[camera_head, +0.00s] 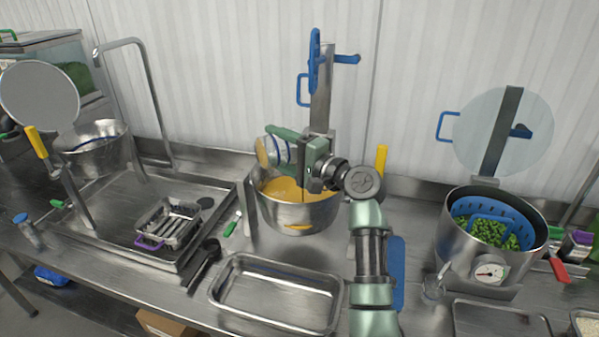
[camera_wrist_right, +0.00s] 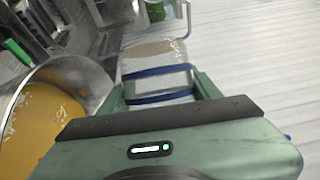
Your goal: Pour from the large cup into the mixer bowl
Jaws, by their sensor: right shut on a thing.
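The large cup (camera_wrist_right: 160,75) is clear with blue bands and shows between the fingers of my right gripper in the right wrist view. In the head view my right gripper (camera_head: 284,150) is shut on the cup, which lies tilted on its side with its mouth (camera_head: 262,152) to the left. Some tan content shows near the mouth. The cup is above the left part of the steel mixer bowl (camera_head: 300,218), which holds a yellow-orange mass. The bowl also shows at the left of the right wrist view (camera_wrist_right: 85,75). No falling stream is visible. My left gripper is not in view.
An empty steel tray (camera_head: 280,292) lies in front of the bowl. A steel pot (camera_head: 462,255) with green peas in a blue basket stands at right. A sink area with a small metal basket (camera_head: 168,222) is at left. The mixer's column (camera_head: 322,95) rises behind the bowl.

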